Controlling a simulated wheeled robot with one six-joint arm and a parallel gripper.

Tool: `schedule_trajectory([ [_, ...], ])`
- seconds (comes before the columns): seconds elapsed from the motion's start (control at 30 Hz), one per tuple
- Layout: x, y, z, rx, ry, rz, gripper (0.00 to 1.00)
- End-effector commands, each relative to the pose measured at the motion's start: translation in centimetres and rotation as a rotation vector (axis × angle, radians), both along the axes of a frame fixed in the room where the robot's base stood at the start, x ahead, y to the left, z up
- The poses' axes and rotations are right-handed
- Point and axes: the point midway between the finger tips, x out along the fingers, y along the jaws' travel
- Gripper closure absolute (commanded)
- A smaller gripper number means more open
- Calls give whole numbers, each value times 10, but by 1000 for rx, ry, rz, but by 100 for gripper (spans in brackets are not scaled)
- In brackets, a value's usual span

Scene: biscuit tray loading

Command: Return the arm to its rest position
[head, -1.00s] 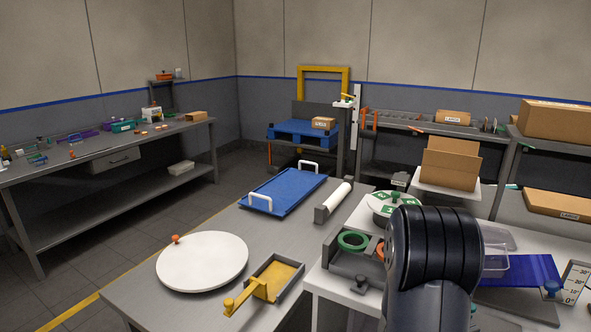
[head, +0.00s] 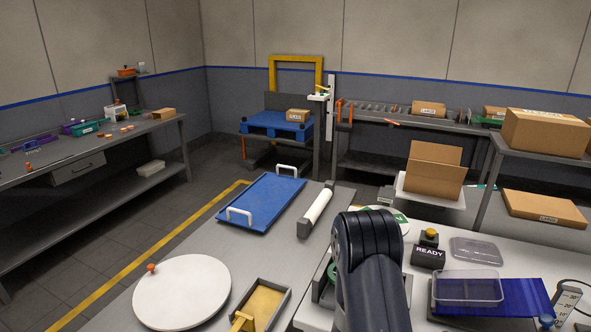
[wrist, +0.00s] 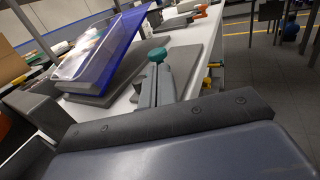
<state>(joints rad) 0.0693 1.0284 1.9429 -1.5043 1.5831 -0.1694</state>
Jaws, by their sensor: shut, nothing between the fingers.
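In the head view my arm's dark, rounded link (head: 372,265) rises at the lower middle, in front of the white work table; my gripper is hidden there. In the wrist view the broad dark end of my gripper (wrist: 165,124), with small screws along it, fills the bottom. It is shut and empty. The blue panel (head: 520,298) also shows in the head view, right of my arm.
A round white board (head: 183,290), a yellow-lined tray (head: 264,304), a blue tray with white handles (head: 262,202) and a white roller (head: 317,208) lie on the grey table, left of my arm. A READY box (head: 428,257) and an open carton (head: 434,172) stand to the right.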

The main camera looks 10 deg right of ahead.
Motion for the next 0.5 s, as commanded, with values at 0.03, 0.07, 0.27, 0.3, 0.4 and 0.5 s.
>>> schedule_trajectory([
  [0.03,4,3,2,1,-2,-25,100],
  [0.07,6,5,2,1,-2,-41,100],
  [0.27,15,19,-3,1,-1,-114,100],
  [0.3,16,24,-3,1,-1,-113,100],
  [0.4,19,34,-2,1,-1,-114,100],
  [0.5,20,41,-2,1,-1,-115,100],
])
